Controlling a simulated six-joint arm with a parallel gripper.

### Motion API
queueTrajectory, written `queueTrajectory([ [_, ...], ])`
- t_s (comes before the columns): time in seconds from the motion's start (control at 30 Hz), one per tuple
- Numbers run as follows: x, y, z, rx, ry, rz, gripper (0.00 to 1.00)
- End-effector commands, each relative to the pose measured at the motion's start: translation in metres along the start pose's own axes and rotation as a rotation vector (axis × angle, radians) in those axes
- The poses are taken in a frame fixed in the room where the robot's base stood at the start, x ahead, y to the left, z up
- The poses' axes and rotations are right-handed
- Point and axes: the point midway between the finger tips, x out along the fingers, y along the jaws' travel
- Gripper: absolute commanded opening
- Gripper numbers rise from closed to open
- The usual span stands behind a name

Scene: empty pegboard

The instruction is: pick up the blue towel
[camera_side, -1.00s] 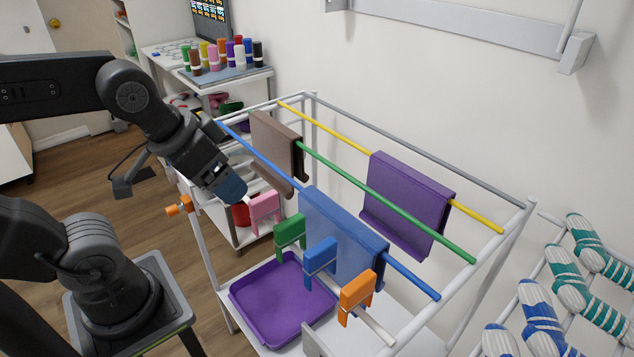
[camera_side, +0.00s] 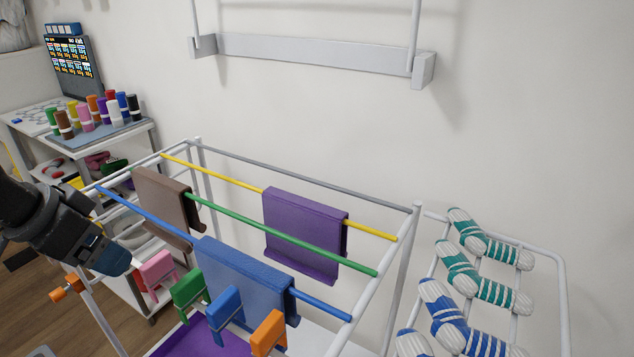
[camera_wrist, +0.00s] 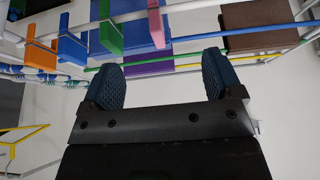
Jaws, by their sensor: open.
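The blue towel (camera_side: 245,275) hangs folded over the blue rod of the drying rack in the side view. Its lower part is partly hidden by clips. My gripper (camera_side: 118,263) is left of the towel, apart from it, beside the pink clip; its fingers overlap each other in this view. In the wrist view my gripper (camera_wrist: 160,76) has its two blue fingers wide apart with nothing between them. The blue towel (camera_wrist: 135,38) shows there beyond the fingers, partly behind the clips.
Pink (camera_side: 157,270), green (camera_side: 189,295), blue (camera_side: 226,310) and orange (camera_side: 268,332) clips line the rack's near side. A purple tray (camera_side: 190,342) lies below. A sock rack (camera_side: 520,262) stands right.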

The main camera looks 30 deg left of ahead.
Motion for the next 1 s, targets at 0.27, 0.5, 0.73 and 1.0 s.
queueTrajectory([
  [0.27, 0.0, 0.0, 0.0, 0.0, 0.0, 0.0, 0.74],
  [0.5, 0.0, 0.001, -0.003, 0.024, -0.008, 0.002, 0.74],
  [0.73, 0.004, 0.017, -0.046, 0.394, -0.127, 0.05, 0.74],
  [1.0, 0.04, 0.059, -0.112, 1.07, -0.302, 0.213, 0.74],
])
